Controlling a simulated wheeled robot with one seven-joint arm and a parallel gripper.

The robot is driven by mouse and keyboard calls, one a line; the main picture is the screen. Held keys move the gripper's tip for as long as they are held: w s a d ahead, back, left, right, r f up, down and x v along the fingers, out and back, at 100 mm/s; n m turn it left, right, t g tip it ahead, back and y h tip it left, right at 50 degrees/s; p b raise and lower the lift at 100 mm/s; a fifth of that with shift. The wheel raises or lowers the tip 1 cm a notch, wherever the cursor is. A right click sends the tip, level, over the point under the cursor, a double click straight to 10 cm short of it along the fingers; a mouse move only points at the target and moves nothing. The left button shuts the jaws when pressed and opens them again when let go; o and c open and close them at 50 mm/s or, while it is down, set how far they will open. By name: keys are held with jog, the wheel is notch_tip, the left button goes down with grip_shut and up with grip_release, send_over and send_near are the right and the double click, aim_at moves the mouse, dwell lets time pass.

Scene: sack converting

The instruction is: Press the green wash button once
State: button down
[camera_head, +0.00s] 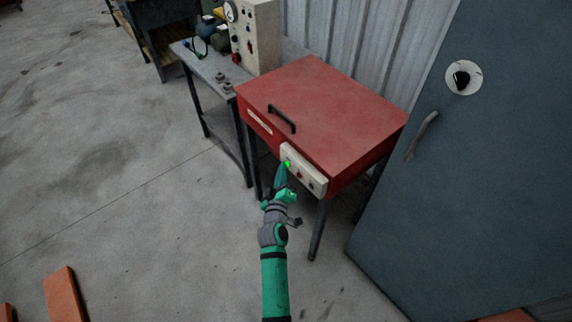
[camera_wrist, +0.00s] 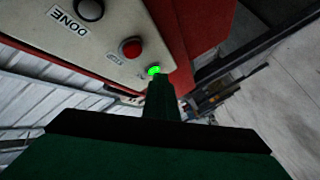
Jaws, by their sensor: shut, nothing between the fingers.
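The green wash button (camera_head: 287,164) glows at the left end of a pale control panel (camera_head: 305,171) on the front of a red lidded box. In the wrist view the lit green button (camera_wrist: 154,70) sits right at the tip of my gripper (camera_wrist: 157,80), beside a red button (camera_wrist: 130,47) and a grey one (camera_wrist: 89,9) labelled DONE. My gripper (camera_head: 284,170) is shut and empty, its tip at the green button. The fingertips partly cover the button's lower side, and I cannot tell whether they touch it or how far it is pressed in.
The red box (camera_head: 325,105) has a black lid handle (camera_head: 282,119) and stands on dark legs. A grey table (camera_head: 205,66) with a gauge box (camera_head: 254,38) is behind left. A dark blue panel (camera_head: 475,170) with a handle stands at right. The floor at left is mostly clear.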

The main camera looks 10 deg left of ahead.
jog(key=shift+s, duration=0.1)
jog(key=shift+s+a, duration=0.5)
jog(key=shift+s, duration=0.05)
jog(key=shift+s, duration=0.1)
jog(key=shift+s+a, duration=0.8)
jog(key=shift+s, duration=0.15)
jog(key=shift+s+a, duration=0.75)
jog(key=shift+s, duration=0.2)
jog(key=s+d+f+m+g, duration=0.15)
jog(key=s+d, duration=0.25)
jog(key=s, duration=0.4)
jog(key=s+d+f+m, duration=0.2)
jog(key=s+d, duration=0.1)
jog(key=s, duration=0.4)
jog(key=s+d+f+m, duration=0.15)
jog(key=s+d, duration=0.25)
jog(key=s, duration=0.4)
jog(key=s+d+r+m+h, duration=0.1)
jog(key=s+d+r+m, duration=0.2)
jog(key=s, duration=0.7)
jog(key=s+d+r+m+h, duration=0.1)
jog(key=s+d+r+m, duration=0.2)
jog(key=s+d+r, duration=0.2)
jog(key=s+r, duration=0.3)
jog(key=s, duration=0.1)
jog(key=shift+s+d+r, duration=0.3)
jog(key=shift+s+d, duration=0.05)
jog(key=shift+d, duration=0.05)
